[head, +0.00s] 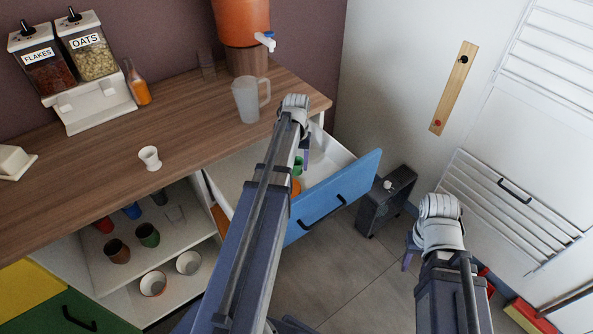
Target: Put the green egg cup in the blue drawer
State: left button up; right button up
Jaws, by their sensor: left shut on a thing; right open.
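The blue drawer (345,188) stands pulled out below the counter, its white inside partly hidden by my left arm. My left gripper (304,159) is over the drawer's opening, mostly hidden behind its own wrist. A small green thing, which looks like the green egg cup (297,166), shows beside its finger. The gripper is shut on it. Whether the cup touches the drawer floor I cannot tell. My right gripper (408,257) is open, low on the right, mostly hidden by its wrist and away from the drawer.
An orange thing (294,187) is in the drawer. A white egg cup (149,157) and a clear jug (248,99) stand on the counter (190,130). Several cups, one dark green (147,235), stand on shelves below. A dark box (385,200) stands on the floor right of the drawer.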

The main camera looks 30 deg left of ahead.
pick_arm(q)
jog(key=shift+f, duration=0.65)
jog(key=shift+r, duration=0.15)
pick_arm(e)
jog(key=shift+f, duration=0.5)
jog(key=shift+f, duration=0.1)
pick_arm(q)
jog(key=o, duration=0.9)
jog(key=shift+f, duration=0.25)
jog(key=o, duration=0.5)
jog(key=shift+r, duration=0.1)
jog(key=shift+c, duration=0.2)
notch_tip(320, 180, up, 12)
jog(key=p, duration=1.2)
jog(key=shift+r, duration=0.15)
pick_arm(e)
notch_tip(320, 180, up, 12)
